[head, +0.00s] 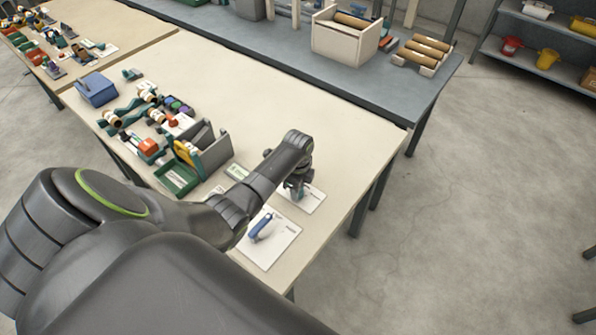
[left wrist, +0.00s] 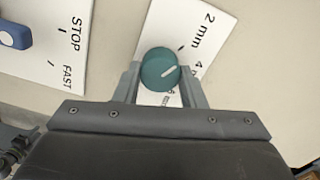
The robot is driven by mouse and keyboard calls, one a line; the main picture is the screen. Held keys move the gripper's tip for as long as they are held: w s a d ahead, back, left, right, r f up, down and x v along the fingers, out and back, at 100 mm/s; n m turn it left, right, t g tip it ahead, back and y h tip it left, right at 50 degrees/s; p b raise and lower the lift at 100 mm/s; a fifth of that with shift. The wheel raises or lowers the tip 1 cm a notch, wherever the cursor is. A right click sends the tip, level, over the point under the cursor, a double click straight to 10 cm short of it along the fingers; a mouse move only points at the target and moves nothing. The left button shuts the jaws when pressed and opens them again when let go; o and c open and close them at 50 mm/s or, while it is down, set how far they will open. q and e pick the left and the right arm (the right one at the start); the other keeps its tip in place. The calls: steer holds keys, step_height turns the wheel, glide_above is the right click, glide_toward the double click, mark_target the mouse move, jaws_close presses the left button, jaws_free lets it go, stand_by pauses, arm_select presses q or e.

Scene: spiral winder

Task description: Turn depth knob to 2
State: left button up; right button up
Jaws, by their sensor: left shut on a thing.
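The teal depth knob (left wrist: 160,70) sits on a white plate (left wrist: 184,36) printed with 2 mm, a partly hidden 4 and 6 mm. My left gripper (left wrist: 160,78) is shut on the knob, one finger on each side. In the head view my left gripper (head: 297,190) is over the depth plate (head: 312,202) near the table's right edge, and it hides most of the knob.
A blue lever (head: 262,226) on a white plate marked STOP and FAST stands beside the depth plate. A green tray (head: 177,179), a blue box (head: 96,89) and several machine parts are farther left. The table's middle (head: 270,105) is clear.

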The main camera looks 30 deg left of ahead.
arm_select(q)
steer(key=shift+w+r, duration=0.1)
steer(key=o, duration=1)
step_height(320, 180, up, 17)
steer(key=shift+r, duration=0.2)
steer(key=shift+f, duration=0.1)
